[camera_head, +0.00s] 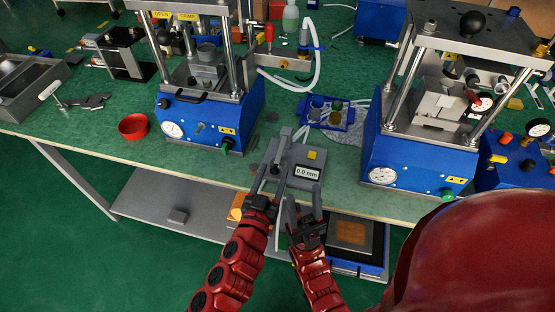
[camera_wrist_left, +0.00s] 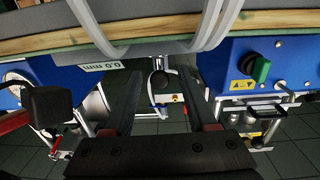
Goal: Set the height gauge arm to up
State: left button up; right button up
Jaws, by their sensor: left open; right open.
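The height gauge (camera_head: 297,158) is a grey box near the front edge of the bench, with a yellow button and a display (camera_head: 307,173) reading 0.0 mm. The display also shows in the left wrist view (camera_wrist_left: 101,66). A thin grey bar stands at the gauge's left side; I cannot tell whether the gauge arm is up or down. My left gripper (camera_head: 272,182) is open at the gauge's front left, overlapping it in the head view; contact is unclear. Its dark fingers (camera_wrist_left: 164,95) are spread in the left wrist view. My right gripper (camera_head: 303,197) is open and empty just below the gauge's front.
Blue presses stand to the left (camera_head: 210,125) and right (camera_head: 415,160) of the gauge. A red bowl (camera_head: 133,126) is at the front left. A blue tray (camera_head: 331,118) with small containers lies behind the gauge. A grey shelf (camera_head: 165,205) is under the bench.

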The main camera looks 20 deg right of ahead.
aim_at(278, 162)
pick_arm(q)
jog(key=x, duration=0.3)
jog(key=shift+w+d+r, duration=0.1)
jog(key=shift+w+d, duration=0.3)
jog(key=shift+w, duration=0.15)
grip_shut()
dwell(1.1)
